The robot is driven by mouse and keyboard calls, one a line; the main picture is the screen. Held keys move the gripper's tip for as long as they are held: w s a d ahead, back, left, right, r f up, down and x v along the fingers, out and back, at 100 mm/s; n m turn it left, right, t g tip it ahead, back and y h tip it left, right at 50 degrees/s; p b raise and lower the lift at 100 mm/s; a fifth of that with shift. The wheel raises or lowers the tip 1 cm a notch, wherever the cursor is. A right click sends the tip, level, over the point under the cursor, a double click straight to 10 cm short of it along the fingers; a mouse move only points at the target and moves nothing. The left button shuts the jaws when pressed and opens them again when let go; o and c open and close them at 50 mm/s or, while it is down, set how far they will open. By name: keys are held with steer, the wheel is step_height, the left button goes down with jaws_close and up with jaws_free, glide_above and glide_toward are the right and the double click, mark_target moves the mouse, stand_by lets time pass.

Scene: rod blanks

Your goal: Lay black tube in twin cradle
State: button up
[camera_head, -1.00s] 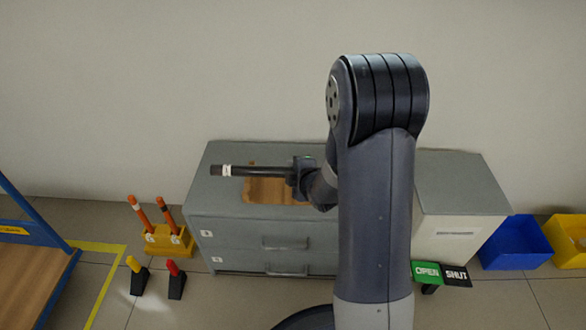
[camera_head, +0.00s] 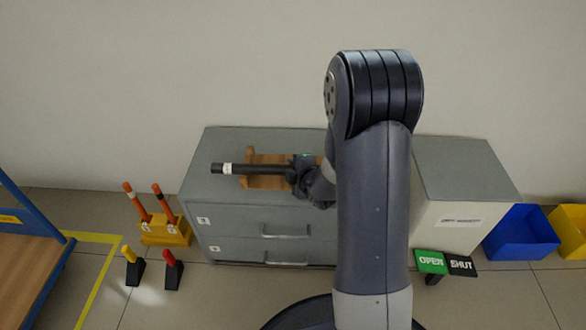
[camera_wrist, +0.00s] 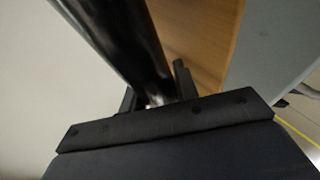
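The black tube (camera_head: 258,169) has a white band near its left end and lies level in the head view. My gripper (camera_head: 300,168) is shut on its right end. In the wrist view the tube (camera_wrist: 125,45) runs up from between the fingers (camera_wrist: 155,95). The wooden cradle (camera_head: 252,156) stands on top of the grey drawer cabinet. The tube crosses in front of or over the cradle; I cannot tell whether they touch. My arm hides part of the cradle's right side.
The grey cabinet (camera_head: 215,190) has two drawers with handles. Left of it are a yellow holder (camera_head: 165,232) with two orange sticks and two small posts on the floor. Right are a pale cabinet (camera_head: 450,225), OPEN and SHUT signs (camera_head: 431,262), a blue bin (camera_head: 518,232) and a yellow bin.

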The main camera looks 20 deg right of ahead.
steer(key=o, duration=0.4)
steer(key=shift+s+f, duration=0.1)
steer(key=shift+o, duration=0.2)
steer(key=shift+s+f, duration=0.1)
steer(key=shift+f, duration=0.1)
steer(key=p+v, duration=0.3)
steer(key=v, duration=0.8)
steer(key=shift+w+r, duration=0.3)
steer(key=shift+r, duration=0.1)
steer(key=b+x, duration=0.1)
steer(key=x, duration=0.5)
steer(key=shift+s+f+b, duration=0.1)
steer(key=shift+f+b, duration=0.1)
steer(key=shift+b, duration=0.15)
steer(key=shift+w+f, duration=0.25)
steer(key=shift+w, duration=0.35)
